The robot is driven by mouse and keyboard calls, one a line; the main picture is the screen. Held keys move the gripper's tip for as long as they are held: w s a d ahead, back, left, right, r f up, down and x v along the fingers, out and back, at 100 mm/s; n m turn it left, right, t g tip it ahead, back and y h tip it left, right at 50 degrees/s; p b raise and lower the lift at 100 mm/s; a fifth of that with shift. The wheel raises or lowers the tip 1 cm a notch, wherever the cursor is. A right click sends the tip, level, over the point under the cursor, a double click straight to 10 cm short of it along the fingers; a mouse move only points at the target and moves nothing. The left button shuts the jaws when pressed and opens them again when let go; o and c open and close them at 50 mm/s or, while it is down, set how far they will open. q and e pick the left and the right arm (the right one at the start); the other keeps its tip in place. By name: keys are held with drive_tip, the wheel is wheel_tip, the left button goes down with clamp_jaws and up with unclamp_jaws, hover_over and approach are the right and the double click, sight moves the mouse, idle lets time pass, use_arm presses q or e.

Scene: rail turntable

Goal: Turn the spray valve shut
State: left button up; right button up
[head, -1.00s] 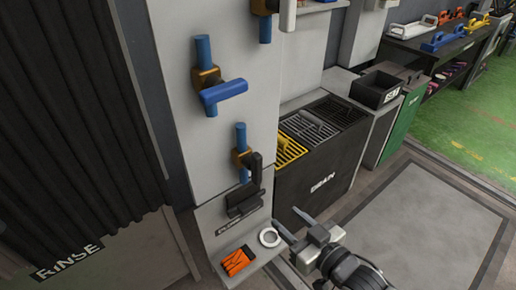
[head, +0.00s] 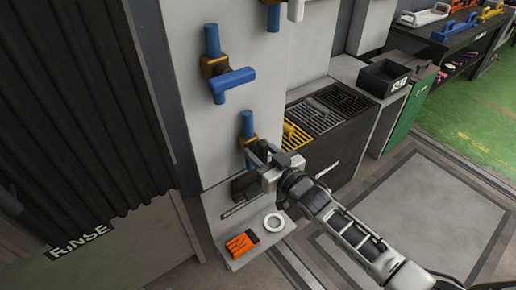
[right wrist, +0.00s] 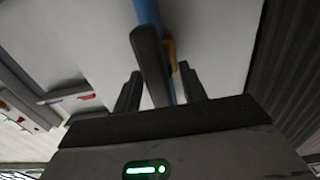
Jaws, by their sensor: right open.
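A wall valve with a blue pipe (head: 246,123) and a brass-coloured body sits low on the pale panel. Its black lever (right wrist: 150,62) shows in the right wrist view, pointing toward the camera. I cannot read a label that says which valve is the spray valve. My right gripper (head: 258,151) is at this lower valve and hides most of its lever in the head view. In the right wrist view the open fingers (right wrist: 160,84) stand on either side of the lever, with gaps. My left gripper is not in view.
A valve with a blue handle (head: 234,80) is above, and one with a white handle (head: 296,9) is at the top. A ledge below holds a white ring (head: 274,222) and an orange item (head: 240,244). Dark bins with grates (head: 320,115) stand right. A curtain (head: 70,110) hangs left.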

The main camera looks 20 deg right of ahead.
drive_tip(key=shift+w+a, duration=0.2)
drive_tip(key=shift+w, duration=0.35)
drive_tip(key=c, duration=0.8)
